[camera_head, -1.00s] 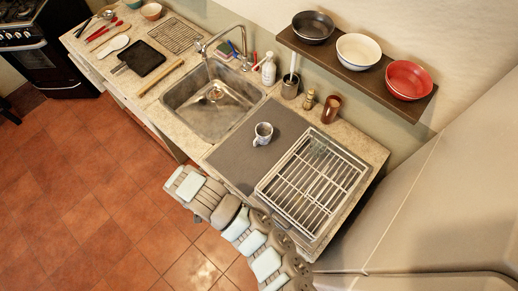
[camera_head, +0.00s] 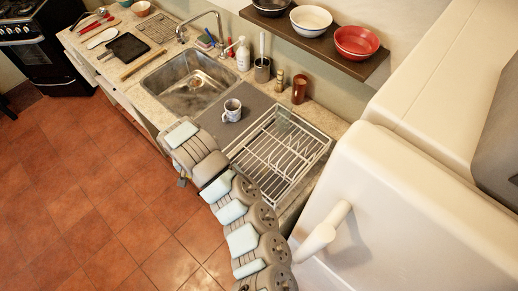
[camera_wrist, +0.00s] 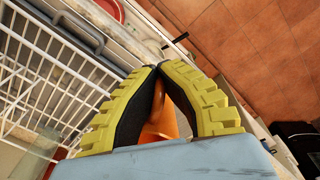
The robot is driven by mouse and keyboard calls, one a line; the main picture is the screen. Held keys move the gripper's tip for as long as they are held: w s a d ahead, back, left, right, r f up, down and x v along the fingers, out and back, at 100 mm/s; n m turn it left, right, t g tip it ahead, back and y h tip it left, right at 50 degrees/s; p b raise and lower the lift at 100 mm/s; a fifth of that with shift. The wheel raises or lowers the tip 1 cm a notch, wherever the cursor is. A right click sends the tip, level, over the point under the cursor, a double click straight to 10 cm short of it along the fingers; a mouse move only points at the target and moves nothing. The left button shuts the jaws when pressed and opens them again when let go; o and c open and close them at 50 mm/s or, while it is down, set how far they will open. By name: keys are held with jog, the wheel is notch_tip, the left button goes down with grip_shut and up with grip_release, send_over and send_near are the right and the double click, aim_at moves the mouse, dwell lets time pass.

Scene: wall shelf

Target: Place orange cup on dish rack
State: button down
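In the wrist view, my gripper (camera_wrist: 160,70) has yellow-ridged fingers with dark pads, close together at the tips. Part of an orange surface, seemingly the orange cup (camera_wrist: 163,122), shows between them; most of it is hidden by the fingers. In the head view my arm hides the gripper and this cup, near the counter's front edge. The white wire dish rack (camera_head: 286,134) stands at the right end of the counter, right of my arm's end. It also shows at the left of the wrist view (camera_wrist: 40,62). I see nothing standing in it.
A patterned mug (camera_head: 232,111) stands on the grey mat (camera_head: 252,100) behind my arm's end. A brown cup (camera_head: 300,91), small bottle and utensil holder (camera_head: 262,71) stand behind the rack. Bowls sit on the wall shelf (camera_head: 335,53). A white fridge (camera_head: 415,215) is at right.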

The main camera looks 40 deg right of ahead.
jog(key=d+r+m+b, duration=0.4)
jog(key=d+r+m, duration=0.1)
jog(key=d, duration=0.3)
jog(key=shift+m, duration=0.3)
jog(key=d+f+b, duration=0.1)
jog(key=d+f, duration=0.2)
jog(key=d, duration=0.2)
jog(key=d+f+b, duration=0.2)
jog(key=d+f, duration=0.1)
jog(key=d, duration=0.2)
jog(key=d+f+b, duration=0.1)
jog(key=d+f, duration=0.3)
jog(key=shift+s+d+b, duration=0.3)
jog(key=shift+d+b, duration=0.1)
jog(key=shift+f, duration=1.45)
jog(key=shift+f, duration=0.15)
jog(key=c, duration=1.2)
grip_release()
jog(key=shift+c, duration=0.2)
